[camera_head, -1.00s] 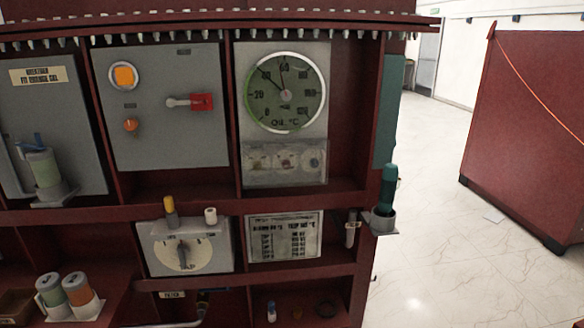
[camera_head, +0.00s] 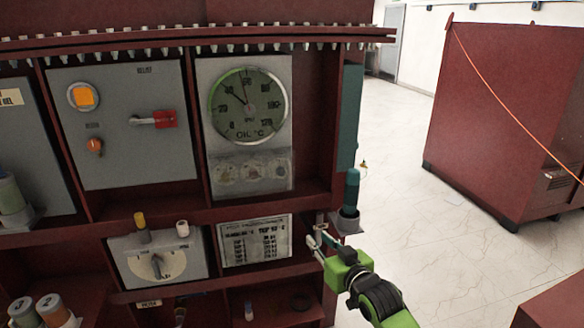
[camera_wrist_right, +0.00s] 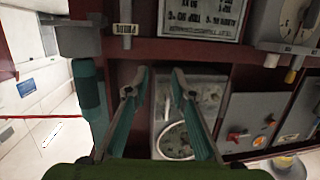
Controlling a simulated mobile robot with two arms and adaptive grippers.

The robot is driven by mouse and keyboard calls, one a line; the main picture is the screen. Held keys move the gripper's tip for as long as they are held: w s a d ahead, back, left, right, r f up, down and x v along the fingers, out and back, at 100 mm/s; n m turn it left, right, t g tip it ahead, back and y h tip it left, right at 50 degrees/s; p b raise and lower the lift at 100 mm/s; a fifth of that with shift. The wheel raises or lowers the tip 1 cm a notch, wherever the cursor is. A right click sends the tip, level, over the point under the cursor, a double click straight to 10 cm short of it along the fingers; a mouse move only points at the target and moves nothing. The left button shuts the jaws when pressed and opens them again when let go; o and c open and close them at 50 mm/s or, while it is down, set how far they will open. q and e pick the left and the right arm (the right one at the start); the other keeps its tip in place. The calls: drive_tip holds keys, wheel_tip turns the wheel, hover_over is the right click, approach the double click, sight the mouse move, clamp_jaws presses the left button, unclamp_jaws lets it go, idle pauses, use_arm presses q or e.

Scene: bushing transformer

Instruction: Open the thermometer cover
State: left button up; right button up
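The thermometer (camera_head: 249,106) is a round oil-temperature dial with a silver rim on a grey plate in the upper part of the dark red cabinet. A clear panel (camera_head: 250,172) with round shapes behind it sits below the dial. The dial rim looks shut; I cannot tell the cover's edge or hinge. My right gripper (camera_head: 316,236) is open and empty, low and right of the dial, beside the printed label plate. In the right wrist view its teal fingers are apart (camera_wrist_right: 160,78), and the dial (camera_wrist_right: 178,140) shows upside down, partly behind them. My left gripper is not in view.
A teal-handled tool stands in a holder (camera_head: 347,221) on the cabinet's right side, close to my right gripper. A label plate (camera_head: 254,241) and a knob box (camera_head: 158,262) are below the dial. Red shelf edges jut out. Open floor (camera_head: 400,190) lies to the right.

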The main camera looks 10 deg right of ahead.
drive_tip(key=t+y, duration=0.1)
drive_tip(key=t, duration=0.1)
approach(290, 173)
drive_tip(key=s+d, duration=0.1)
drive_tip(key=s, duration=0.4)
drive_tip(key=shift+n, duration=0.4)
drive_tip(key=w+p, duration=0.1)
drive_tip(key=w, duration=0.3)
drive_tip(key=w+a+p, duration=0.1)
drive_tip(key=w, duration=0.4)
drive_tip(key=w+a+p, duration=0.1)
drive_tip(key=w, duration=0.3)
drive_tip(key=shift+w+a+f, duration=0.1)
drive_tip(key=shift+w+a, duration=0.15)
drive_tip(key=shift+w, duration=0.1)
clamp_jaws()
